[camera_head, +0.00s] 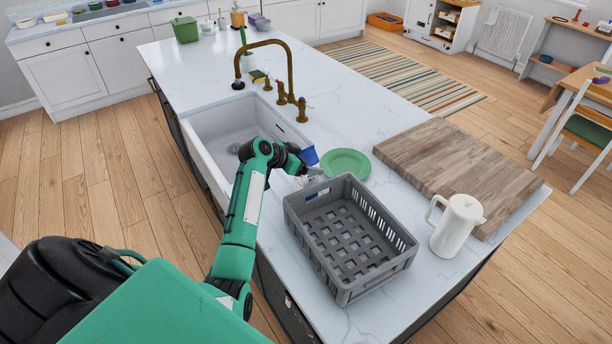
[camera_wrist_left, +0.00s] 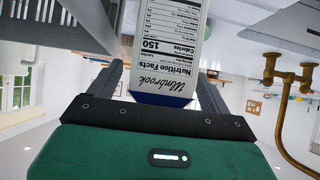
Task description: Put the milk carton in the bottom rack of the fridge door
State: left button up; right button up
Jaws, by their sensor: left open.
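The milk carton (camera_wrist_left: 172,50) fills the upper middle of the left wrist view, white with a nutrition label and a blue band. In the head view only a blue part (camera_head: 309,155) shows beside my left gripper (camera_head: 305,170), on the counter between the sink and the grey crate; most of it is hidden. In the left wrist view the gripper's two fingers (camera_wrist_left: 163,85) stand on either side of the carton, open around it. I cannot tell whether they touch it. The fridge door and its bottom rack are not in view. My right gripper is not in view.
A grey crate (camera_head: 295,215) stands close to my left gripper. A green plate (camera_head: 346,163) lies behind it. A wooden board (camera_head: 450,165) and a white jug (camera_head: 457,228) are on the right. The sink (camera_head: 210,150) and a brass tap (camera_head: 290,75) are left and behind.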

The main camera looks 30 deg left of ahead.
pick_arm(q)
grip_shut()
jog(key=shift+r, duration=0.1)
dwell(0.3)
jog(key=shift+r, duration=0.1)
